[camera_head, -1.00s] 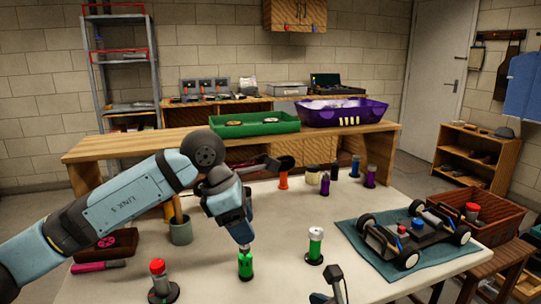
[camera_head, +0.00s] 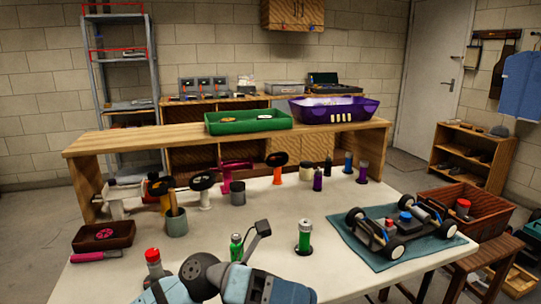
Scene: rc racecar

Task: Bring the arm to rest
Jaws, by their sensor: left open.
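My left arm has its blue-grey links folded low at the bottom edge of the head view, over the near side of the white table (camera_head: 385,190). My left gripper (camera_head: 298,291) is at the lower end of this arm, cut by the bottom edge; its fingertips cannot be made out and nothing is seen held. A dark bent stalk rises from the wrist beside a green cylinder (camera_head: 236,248), which stands partly hidden behind the arm. My right gripper is not in view.
A red-topped cylinder (camera_head: 153,258) stands close to the arm's left side. Cups and spools line the far side.

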